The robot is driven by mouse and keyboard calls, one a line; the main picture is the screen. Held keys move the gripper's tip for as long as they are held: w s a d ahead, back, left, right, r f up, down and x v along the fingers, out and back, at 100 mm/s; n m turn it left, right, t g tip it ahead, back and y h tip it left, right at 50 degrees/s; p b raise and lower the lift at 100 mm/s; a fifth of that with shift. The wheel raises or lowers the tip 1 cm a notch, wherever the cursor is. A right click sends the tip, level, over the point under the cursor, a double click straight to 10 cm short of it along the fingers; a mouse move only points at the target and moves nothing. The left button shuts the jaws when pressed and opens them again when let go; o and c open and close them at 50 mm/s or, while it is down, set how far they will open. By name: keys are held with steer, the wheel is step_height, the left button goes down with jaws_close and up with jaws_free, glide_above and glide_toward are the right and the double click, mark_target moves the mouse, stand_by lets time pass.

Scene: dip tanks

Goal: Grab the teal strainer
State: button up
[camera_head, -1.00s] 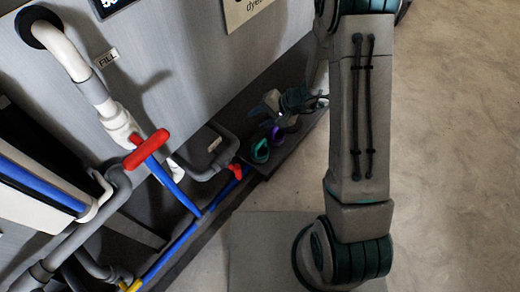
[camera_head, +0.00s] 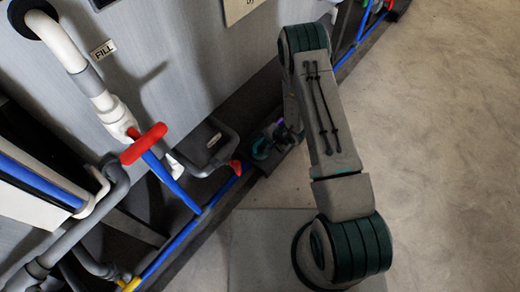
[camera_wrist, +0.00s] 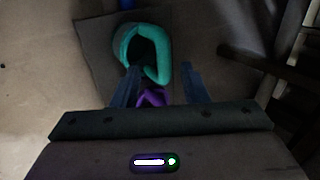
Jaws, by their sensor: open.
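The teal strainer (camera_wrist: 161,52) shows in the wrist view as a rounded teal rim around a dark hollow, just beyond my fingertips. My gripper (camera_wrist: 160,82) is open, with one finger on each side and the strainer's near end close ahead of the gap. I cannot tell whether a finger touches it. A purple item (camera_wrist: 151,97) lies lower in the wrist view, between the fingers, partly hidden by my gripper body.
The strainer is on a dark ledge along the grey tank wall (camera_head: 190,60). A grey bin (camera_head: 204,147) sits to its left. Blue pipe (camera_head: 180,238) and a red-handled valve (camera_head: 144,144) run along the wall. The floor on the right is clear.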

mark_target(260, 142)
steer(key=b+x, duration=0.1)
steer(key=x, duration=0.3)
steer(key=b+x, duration=0.1)
steer(key=x, duration=0.2)
steer(key=shift+w+r+b, duration=0.15)
steer(key=shift+w+b, duration=0.1)
steer(key=shift+b, duration=0.05)
jaws_close()
